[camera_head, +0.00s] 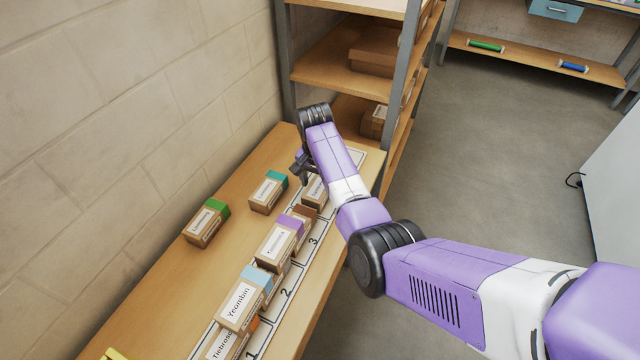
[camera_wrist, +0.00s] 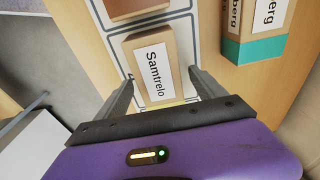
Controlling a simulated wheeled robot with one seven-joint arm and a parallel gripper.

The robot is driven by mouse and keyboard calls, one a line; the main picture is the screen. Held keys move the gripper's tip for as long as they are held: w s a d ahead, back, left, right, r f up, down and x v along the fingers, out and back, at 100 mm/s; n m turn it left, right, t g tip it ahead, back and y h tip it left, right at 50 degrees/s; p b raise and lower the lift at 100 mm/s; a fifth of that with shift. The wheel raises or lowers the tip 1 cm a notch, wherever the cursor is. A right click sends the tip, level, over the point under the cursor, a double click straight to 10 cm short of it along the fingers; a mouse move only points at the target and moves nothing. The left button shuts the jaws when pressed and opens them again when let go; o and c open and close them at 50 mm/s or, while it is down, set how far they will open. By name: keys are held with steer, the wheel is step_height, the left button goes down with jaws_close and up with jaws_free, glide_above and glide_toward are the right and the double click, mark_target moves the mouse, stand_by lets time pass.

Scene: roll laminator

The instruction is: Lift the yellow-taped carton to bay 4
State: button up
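My gripper (camera_head: 302,170) is over the far part of the bench, pointing down. The numbered strip (camera_head: 292,290) shows bays 1, 2 and 3; I cannot read a 4.
Cartons with green (camera_head: 206,223) and teal (camera_head: 268,192) tape stand near the wall. Purple (camera_head: 279,243) and light-blue (camera_head: 246,297) taped cartons stand along the strip. A shelf rack (camera_head: 287,60) rises beyond the bench. Bare bench (camera_head: 165,290) lies at the left.

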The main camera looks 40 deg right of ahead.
steer(key=shift+s+a+r+b, duration=0.1)
steer(key=shift+a+r+b, duration=0.15)
steer(key=shift+r, duration=1.7)
steer(key=shift+s+a+r+b, duration=0.1)
steer(key=shift+a+r, duration=0.1)
steer(key=shift+r, duration=1.75)
